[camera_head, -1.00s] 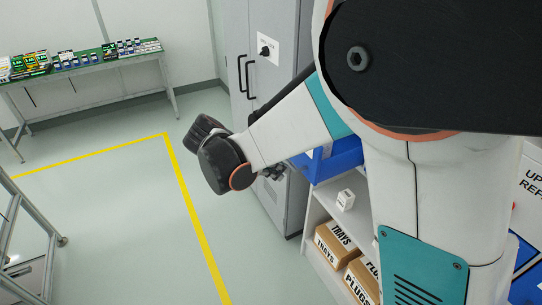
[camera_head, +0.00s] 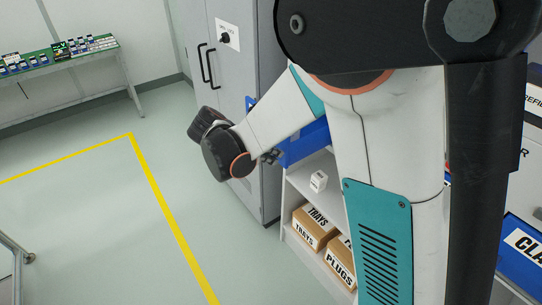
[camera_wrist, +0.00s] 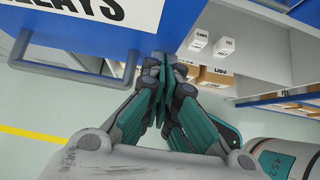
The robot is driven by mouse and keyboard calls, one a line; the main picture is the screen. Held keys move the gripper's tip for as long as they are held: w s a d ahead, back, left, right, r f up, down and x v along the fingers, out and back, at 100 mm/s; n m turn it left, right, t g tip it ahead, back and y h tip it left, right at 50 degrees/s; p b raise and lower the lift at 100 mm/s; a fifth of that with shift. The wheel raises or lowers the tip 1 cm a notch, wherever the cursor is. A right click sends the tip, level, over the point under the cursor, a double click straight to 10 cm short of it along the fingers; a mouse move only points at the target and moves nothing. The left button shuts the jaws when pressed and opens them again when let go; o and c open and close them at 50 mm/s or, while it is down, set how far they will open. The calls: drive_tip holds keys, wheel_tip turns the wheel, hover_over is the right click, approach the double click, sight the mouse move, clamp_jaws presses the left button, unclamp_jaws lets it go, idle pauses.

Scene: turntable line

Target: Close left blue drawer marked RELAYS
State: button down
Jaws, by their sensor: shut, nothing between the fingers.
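The blue drawer (camera_wrist: 60,48) fills the upper left of the wrist view, with a white label whose visible letters end in "LAYS" (camera_wrist: 100,8) and a grey bar handle (camera_wrist: 75,68). It sticks out from the unit. In the head view, part of a blue drawer (camera_head: 306,146) shows behind my arm. My gripper (camera_wrist: 165,62) is shut and empty, its fingertips at the drawer's right front corner, right of the handle. I cannot tell whether they touch it. In the head view, my gripper (camera_head: 271,156) is partly hidden by my wrist.
Grey shelving (camera_head: 296,190) below holds a small white box (camera_head: 318,181) and cartons marked TRAYS (camera_head: 314,227) and PLUGS (camera_head: 340,262). A tall grey cabinet (camera_head: 230,90) stands left of it. A green-topped bench (camera_head: 60,65) is at the back left. The floor between is clear.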

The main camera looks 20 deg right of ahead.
sight(322, 131)
drive_tip(key=w+d, duration=0.2)
drive_tip(key=d, duration=0.4)
drive_tip(key=w+d, duration=0.2)
drive_tip(key=d, duration=0.4)
drive_tip(key=w+d, duration=0.2)
drive_tip(key=d, duration=0.5)
drive_tip(key=shift+w+b, duration=0.1)
drive_tip(key=shift+b, duration=0.3)
drive_tip(key=shift+r, duration=0.1)
drive_tip(key=shift+a, duration=0.15)
